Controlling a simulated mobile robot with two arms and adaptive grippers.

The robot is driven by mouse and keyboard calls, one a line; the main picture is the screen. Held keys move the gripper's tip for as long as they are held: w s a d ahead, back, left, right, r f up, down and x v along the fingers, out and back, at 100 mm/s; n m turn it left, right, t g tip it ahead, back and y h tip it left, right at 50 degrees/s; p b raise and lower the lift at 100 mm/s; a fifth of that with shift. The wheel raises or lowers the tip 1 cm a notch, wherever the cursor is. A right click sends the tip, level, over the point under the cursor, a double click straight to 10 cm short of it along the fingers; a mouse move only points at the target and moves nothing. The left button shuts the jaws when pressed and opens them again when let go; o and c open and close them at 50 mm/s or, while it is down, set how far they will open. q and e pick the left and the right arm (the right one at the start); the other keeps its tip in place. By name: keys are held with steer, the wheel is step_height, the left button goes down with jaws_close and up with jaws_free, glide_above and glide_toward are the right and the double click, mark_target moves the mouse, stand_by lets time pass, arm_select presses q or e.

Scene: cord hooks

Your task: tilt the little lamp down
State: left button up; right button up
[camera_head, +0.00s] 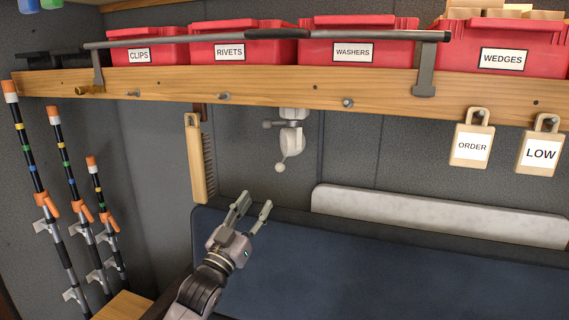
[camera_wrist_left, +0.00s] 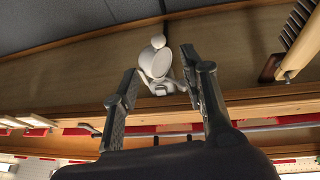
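The little lamp (camera_head: 291,138) is pale grey-white and hangs under the wooden shelf edge, with a rounded head and a small ball at its lower end. In the left wrist view the lamp (camera_wrist_left: 156,64) shows beyond and between the fingers, with the shelf underside around it. My left gripper (camera_head: 256,199) is open and empty, below and a little left of the lamp in the head view. Clear space shows between its fingertips and the lamp there. My right gripper is in neither view.
A brush (camera_head: 196,158) hangs left of the lamp. The wooden shelf (camera_head: 270,88) carries red bins (camera_head: 245,45) behind a metal rail (camera_head: 200,40). Tags (camera_head: 471,140) hang at the right. Striped poles (camera_head: 60,160) stand at the left. A dark blue cushion (camera_head: 400,255) lies below.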

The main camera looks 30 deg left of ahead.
mark_target(280, 169)
arm_select(q)
steer(key=shift+p+x, duration=1.9)
steer(key=shift+x, duration=5.1)
steer(key=shift+d, duration=0.1)
steer(key=shift+c, duration=0.5)
jaws_close()
steer(key=shift+f, duration=0.1)
